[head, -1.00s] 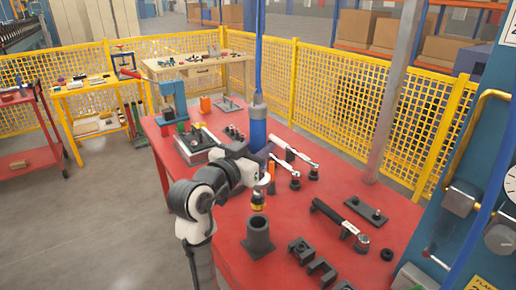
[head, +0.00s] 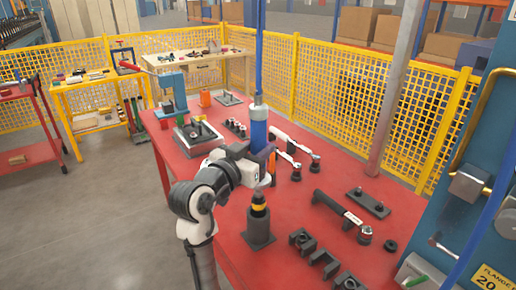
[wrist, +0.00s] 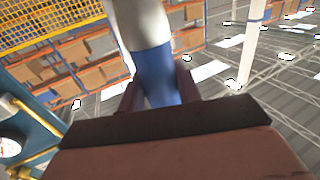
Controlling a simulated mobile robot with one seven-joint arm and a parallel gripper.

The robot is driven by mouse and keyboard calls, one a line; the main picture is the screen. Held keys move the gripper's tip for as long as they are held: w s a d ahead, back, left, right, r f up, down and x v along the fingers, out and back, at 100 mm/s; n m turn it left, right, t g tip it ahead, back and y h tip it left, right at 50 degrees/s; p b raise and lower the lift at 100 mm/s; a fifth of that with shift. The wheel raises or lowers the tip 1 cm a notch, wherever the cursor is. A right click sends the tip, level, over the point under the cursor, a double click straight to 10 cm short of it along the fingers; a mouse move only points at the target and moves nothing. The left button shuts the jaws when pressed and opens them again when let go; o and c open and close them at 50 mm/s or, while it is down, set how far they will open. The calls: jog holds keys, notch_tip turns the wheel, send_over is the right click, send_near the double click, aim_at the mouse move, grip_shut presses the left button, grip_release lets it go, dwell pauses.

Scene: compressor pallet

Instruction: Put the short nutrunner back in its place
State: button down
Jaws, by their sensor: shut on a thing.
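The short nutrunner (head: 258,132) is an upright blue tool with a grey top, a black and yellow nose and a blue line running up from it. My gripper (head: 262,168) is shut around its body. In the wrist view the fingers (wrist: 159,90) flank the blue and white body (wrist: 155,65). The nose stands at the mouth of a dark cylindrical holder (head: 258,236) on a square base, in line with it. The holder hides the tip, so I cannot tell how deep it sits.
The red table (head: 222,240) carries white-handled wrenches (head: 297,144), a black wrench (head: 342,212), dark blocks (head: 322,262) and a pinned plate (head: 368,202). A grey post (head: 392,100) and blue machine (head: 490,225) stand right. Yellow mesh fencing (head: 340,90) is behind.

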jog(key=shift+f+b, duration=4.3)
jog(key=shift+f, duration=0.8)
dwell(1.2)
jog(key=c, duration=0.9)
grip_release()
jog(key=shift+f, duration=0.15)
jog(key=b+v, duration=0.2)
jog(key=v, duration=1.2)
